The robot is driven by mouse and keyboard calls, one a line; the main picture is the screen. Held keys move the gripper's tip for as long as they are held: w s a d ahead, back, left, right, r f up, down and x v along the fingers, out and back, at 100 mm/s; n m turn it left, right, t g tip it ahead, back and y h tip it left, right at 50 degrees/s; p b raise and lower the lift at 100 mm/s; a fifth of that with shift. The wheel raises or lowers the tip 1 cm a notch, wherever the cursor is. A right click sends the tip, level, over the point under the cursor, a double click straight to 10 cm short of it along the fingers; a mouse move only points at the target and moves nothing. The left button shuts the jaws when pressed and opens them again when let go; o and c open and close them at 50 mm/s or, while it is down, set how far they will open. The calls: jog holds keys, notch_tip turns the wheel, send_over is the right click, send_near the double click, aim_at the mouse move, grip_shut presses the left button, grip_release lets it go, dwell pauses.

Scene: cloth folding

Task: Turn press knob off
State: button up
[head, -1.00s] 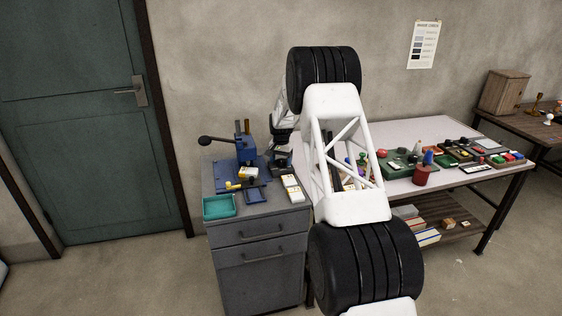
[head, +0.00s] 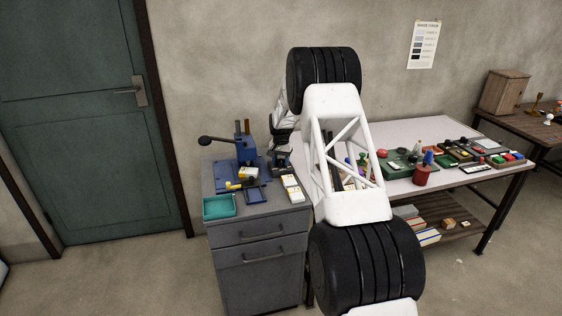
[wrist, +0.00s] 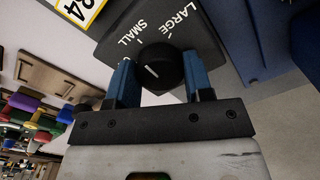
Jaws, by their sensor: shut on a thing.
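The press knob (wrist: 168,70) is round and black with a short white pointer line. It sits on a dark grey control box (wrist: 190,35) marked SMALL and LARGE. A third marking at the left is partly hidden by a finger. The pointer slants to the upper left; I cannot tell exactly which marking it meets. My gripper (wrist: 159,68) has its blue fingers on both sides of the knob, shut on it. In the head view the control box (head: 284,160) is small and dark beside the blue press (head: 247,168), and my arm hides most of my gripper.
The press stands on a grey drawer cabinet (head: 258,258) with a teal tray (head: 219,206) and white-yellow cards (head: 292,188). To the right, a long pale table (head: 440,128) carries several stamps and pads. A yellow label (wrist: 75,10) is beside the control box.

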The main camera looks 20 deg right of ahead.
aim_at(281, 160)
jog(key=n, duration=1.3)
dwell(0.5)
jog(key=o, duration=0.9)
jog(key=shift+o, duration=0.2)
jog(key=shift+r, duration=0.1)
jog(key=shift+r, duration=3.75)
